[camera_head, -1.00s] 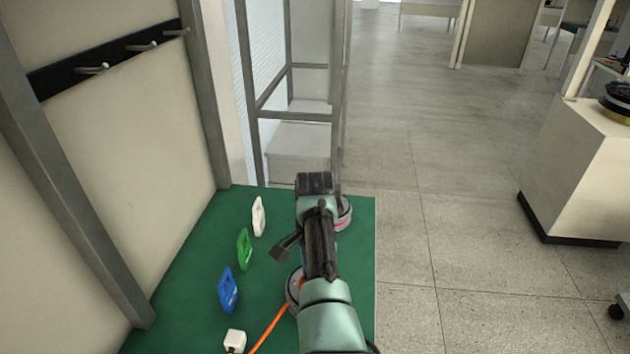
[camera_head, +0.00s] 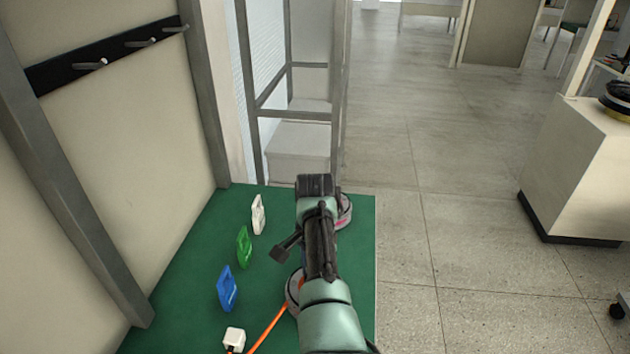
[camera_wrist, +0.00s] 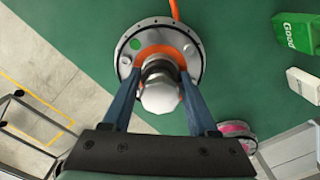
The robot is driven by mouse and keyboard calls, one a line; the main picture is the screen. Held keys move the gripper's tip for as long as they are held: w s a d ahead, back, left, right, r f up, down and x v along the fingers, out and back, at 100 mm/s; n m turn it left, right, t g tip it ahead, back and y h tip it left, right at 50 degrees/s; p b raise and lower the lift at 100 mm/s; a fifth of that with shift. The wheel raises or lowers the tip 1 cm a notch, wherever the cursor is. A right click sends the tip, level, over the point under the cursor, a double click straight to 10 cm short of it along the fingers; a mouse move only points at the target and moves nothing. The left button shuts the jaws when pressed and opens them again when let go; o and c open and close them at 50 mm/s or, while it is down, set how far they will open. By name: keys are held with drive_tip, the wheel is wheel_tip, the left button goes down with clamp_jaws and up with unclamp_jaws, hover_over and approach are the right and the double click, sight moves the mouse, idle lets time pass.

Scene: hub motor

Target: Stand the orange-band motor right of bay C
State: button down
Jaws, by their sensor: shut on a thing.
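The orange-band motor (camera_wrist: 187,45) is in the wrist view, a grey round flange with an orange ring around its hub and a pale shaft end towards the camera. My gripper (camera_wrist: 160,82) has its two blue fingers shut on the hub, one on each side. In the head view the motor (camera_head: 292,290) shows partly at the left of my arm, with an orange cable (camera_head: 268,325) running from it. My fingertips are hidden there behind the arm. The motor is over the green bench top (camera_head: 190,270); I cannot tell whether it touches it. No bay letters are readable.
A pink-band motor (camera_head: 345,212) stands at the bench's far right, partly behind my arm. Blue (camera_head: 227,288), green (camera_head: 244,247) and white (camera_head: 258,214) upright tags stand in a row on the left. A white block (camera_head: 234,340) is near the front. A dark motor (camera_head: 617,102) sits on the right cabinet.

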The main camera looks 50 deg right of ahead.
drive_tip(key=shift+f+b, duration=0.5)
idle(0.4)
drive_tip(key=shift+c, duration=1.1)
unclamp_jaws()
drive_tip(key=shift+o, duration=0.6)
drive_tip(key=shift+s+a+f, duration=0.1)
drive_tip(key=shift+s+f, duration=0.05)
drive_tip(key=shift+f, duration=0.1)
wheel_tip(320, 180, up, 13)
drive_tip(key=shift+r, duration=0.15)
